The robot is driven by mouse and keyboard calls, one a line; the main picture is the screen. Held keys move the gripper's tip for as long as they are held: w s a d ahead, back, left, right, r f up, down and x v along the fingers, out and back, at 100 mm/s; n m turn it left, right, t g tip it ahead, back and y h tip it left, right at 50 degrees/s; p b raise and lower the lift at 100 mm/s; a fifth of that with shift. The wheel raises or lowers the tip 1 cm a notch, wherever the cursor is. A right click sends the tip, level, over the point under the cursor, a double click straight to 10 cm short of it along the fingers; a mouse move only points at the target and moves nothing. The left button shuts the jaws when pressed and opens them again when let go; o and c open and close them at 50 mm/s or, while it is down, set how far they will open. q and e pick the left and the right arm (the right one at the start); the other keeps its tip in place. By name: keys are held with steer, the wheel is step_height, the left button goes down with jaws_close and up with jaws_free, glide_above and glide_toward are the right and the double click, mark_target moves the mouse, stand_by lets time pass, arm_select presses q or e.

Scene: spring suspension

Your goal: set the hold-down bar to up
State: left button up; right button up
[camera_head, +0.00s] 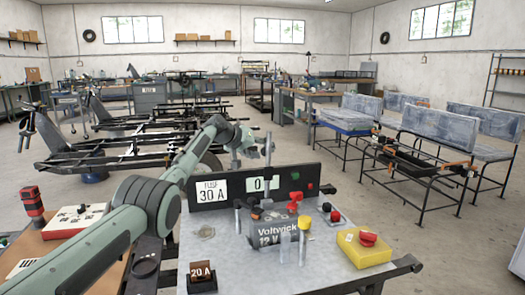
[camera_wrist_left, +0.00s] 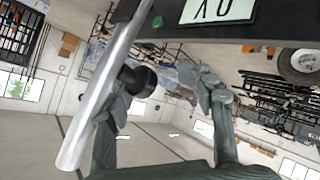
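An upright grey bar (camera_head: 268,149), which seems to be the hold-down bar, rises behind the dark panel over the battery (camera_head: 278,232) marked Voltwick 12 V. In the left wrist view a silver bar (camera_wrist_left: 100,100) crosses close to the camera at a slant, with a black round knob (camera_wrist_left: 139,81) beside it. My left gripper (camera_head: 243,154) is just left of the upright bar, above the panel. In the left wrist view its fingers (camera_wrist_left: 165,88) are spread apart; I see nothing clamped between them. Whether a finger touches the bar is unclear. My right gripper is out of view.
The dark panel (camera_head: 309,176) carries a 30 A label and coloured buttons. The grey bench top (camera_head: 225,268) holds a 20 A block (camera_head: 202,276), upright pegs and a yellow box (camera_head: 362,249) with a red button.

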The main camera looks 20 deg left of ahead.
arm_select(q)
steer(key=shift+d+f, duration=0.1)
steer(key=shift+f, duration=0.25)
steer(key=s+a+r, duration=0.4)
steer(key=a+r, duration=0.1)
steer(key=r, duration=0.1)
steer(key=shift+r, duration=0.4)
stand_by(0.4)
steer(key=shift+w, duration=0.1)
steer(key=v, duration=1.2)
